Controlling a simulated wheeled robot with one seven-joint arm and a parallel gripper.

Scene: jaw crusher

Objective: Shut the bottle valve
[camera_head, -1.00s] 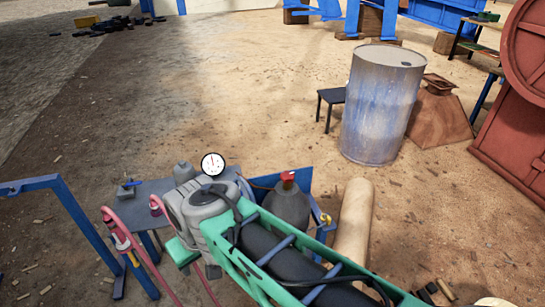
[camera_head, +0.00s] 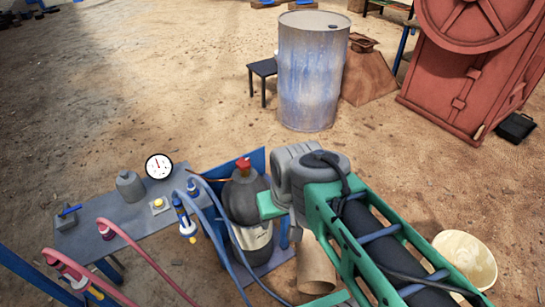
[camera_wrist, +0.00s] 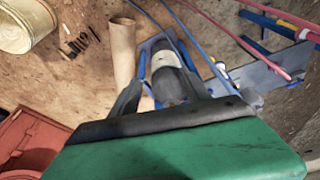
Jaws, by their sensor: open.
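The bottle (camera_head: 242,200) is dark grey with a pale label and stands upright by a blue panel in the head view. Its red valve (camera_head: 243,164) sits on top, clear of my arm. In the head view my arm's end is just right of the bottle, and the fingers are hidden.
A grey bench (camera_head: 130,205) with a pressure gauge (camera_head: 159,166) stands left of the bottle. Blue and pink hoses run close by. A tan cylinder (camera_head: 316,265) stands right of the bottle. A blue-grey drum (camera_head: 312,75) stands behind. Sandy ground between is open.

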